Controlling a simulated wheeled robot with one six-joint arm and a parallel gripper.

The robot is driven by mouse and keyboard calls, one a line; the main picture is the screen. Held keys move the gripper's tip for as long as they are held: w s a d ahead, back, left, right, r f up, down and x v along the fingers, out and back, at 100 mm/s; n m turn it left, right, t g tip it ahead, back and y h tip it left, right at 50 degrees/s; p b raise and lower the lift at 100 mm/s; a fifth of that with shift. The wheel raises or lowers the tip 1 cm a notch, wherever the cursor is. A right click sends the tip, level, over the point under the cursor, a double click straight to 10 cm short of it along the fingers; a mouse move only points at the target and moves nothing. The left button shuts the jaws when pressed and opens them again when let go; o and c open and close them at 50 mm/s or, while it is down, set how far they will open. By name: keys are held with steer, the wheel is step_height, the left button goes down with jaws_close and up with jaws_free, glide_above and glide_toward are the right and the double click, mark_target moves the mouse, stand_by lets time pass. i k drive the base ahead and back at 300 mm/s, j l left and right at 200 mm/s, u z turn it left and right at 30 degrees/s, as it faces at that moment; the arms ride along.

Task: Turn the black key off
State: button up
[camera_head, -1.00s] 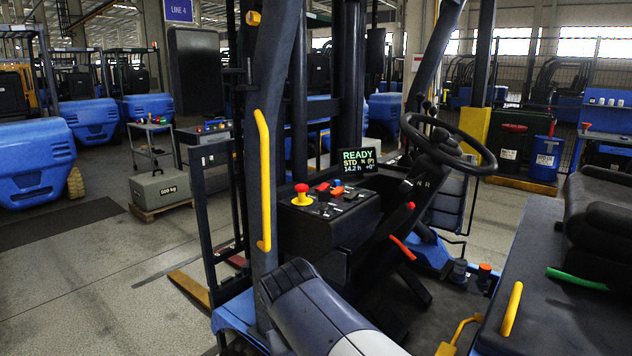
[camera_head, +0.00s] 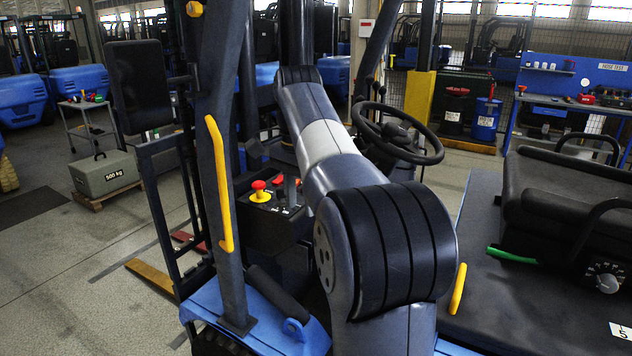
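The control console (camera_head: 262,232) stands left of my arm. Its red mushroom button on a yellow base (camera_head: 259,190) is in plain view. A small grey upright piece (camera_head: 290,190) shows on or just above the panel beside the button; I cannot tell whether it belongs to my gripper. I cannot make out the black key; my arm covers the right part of the panel. My arm rises from the bottom, bends at the top and comes down behind itself toward the console. I cannot see clear fingertips or whether they hold anything.
A yellow grab handle (camera_head: 219,183) runs up the dark post left of the console. The steering wheel (camera_head: 397,134) is to the right of my arm. The black seat (camera_head: 560,195) is at the right.

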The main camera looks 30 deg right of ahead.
mark_target(279, 191)
steer(key=i+j+z, duration=0.25)
steer(key=z, duration=0.15)
steer(key=i+j+z, duration=0.45)
steer(key=j+z, duration=0.3)
steer(key=i+j, duration=0.15)
steer(key=j, duration=0.2)
steer(key=i+j, duration=0.15)
steer(key=j, duration=0.15)
